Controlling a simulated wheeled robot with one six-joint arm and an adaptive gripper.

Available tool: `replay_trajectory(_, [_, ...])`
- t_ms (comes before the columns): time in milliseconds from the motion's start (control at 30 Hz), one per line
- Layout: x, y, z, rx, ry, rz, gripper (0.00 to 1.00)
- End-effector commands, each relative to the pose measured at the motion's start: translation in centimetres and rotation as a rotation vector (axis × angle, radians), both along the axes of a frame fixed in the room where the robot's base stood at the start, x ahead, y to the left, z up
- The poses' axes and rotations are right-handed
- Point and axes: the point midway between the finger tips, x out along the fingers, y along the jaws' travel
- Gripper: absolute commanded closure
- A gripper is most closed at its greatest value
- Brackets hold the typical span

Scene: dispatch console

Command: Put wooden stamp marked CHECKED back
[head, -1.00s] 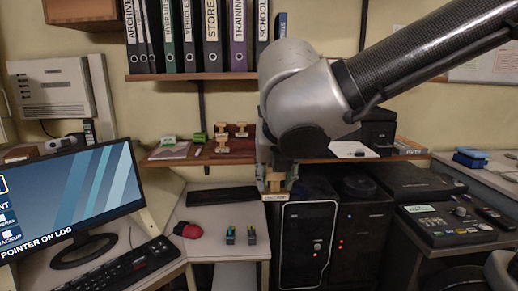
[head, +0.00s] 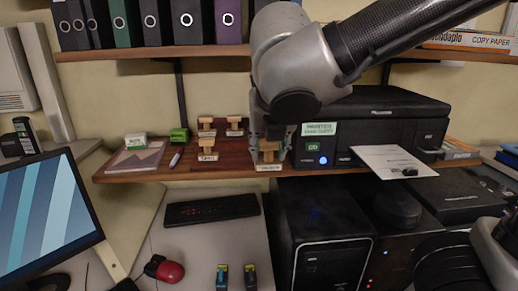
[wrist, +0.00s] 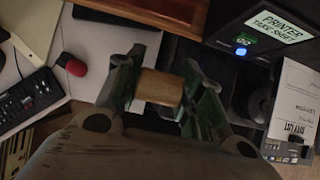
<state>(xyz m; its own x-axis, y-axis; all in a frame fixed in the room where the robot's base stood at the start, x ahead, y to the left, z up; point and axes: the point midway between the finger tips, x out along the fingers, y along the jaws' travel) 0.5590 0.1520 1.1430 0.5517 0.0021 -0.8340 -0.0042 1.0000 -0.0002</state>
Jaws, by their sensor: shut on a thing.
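My gripper (head: 268,148) is shut on a wooden stamp (head: 268,157), held upright with its pale label low at the front; the lettering is too small to read. The stamp's wooden top (wrist: 159,88) shows between the fingers in the wrist view. In the head view it appears at the shelf's front edge, beside the right end of a reddish-brown stamp board (head: 222,165). In the wrist view it appears clear of that board (wrist: 170,10). Other wooden stamps stand on the board: two at the back (head: 207,126) (head: 235,125) and one at front left (head: 208,149).
A black printer (head: 370,120) with a paper sheet (head: 393,161) stands close right of my gripper. Binders stand above. A computer tower (head: 322,235) stands below.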

Motion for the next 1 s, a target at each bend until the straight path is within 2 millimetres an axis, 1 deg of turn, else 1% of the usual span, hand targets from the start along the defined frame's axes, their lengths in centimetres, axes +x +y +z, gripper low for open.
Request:
replay_trajectory(67, [1.3, -0.1, -0.1, -0.003, 0.001, -0.007, 0.78])
replay_trajectory(167, [4.0, -0.2, -0.1, -0.001, 0.001, -0.011, 0.78])
replay_trajectory(300, [8.2, -0.2, -0.1, -0.001, 0.001, -0.009, 0.78])
replay_trajectory(500, [13.9, -0.1, -0.1, -0.001, 0.001, -0.006, 0.78])
replay_trajectory(700, [18.4, 0.0, -0.1, 0.001, 0.001, -0.004, 0.78])
replay_trajectory(767, [19.5, 0.0, 0.0, -0.001, 0.0, -0.003, 0.78])
replay_trajectory(800, [19.4, 0.0, -0.9, -0.004, 0.003, -0.001, 0.78])
replay_trajectory(867, [19.2, 0.0, -1.8, -0.004, 0.002, 0.001, 0.78])
replay_trajectory(1000, [19.2, 0.0, -3.0, -0.002, 0.0, -0.001, 0.78])
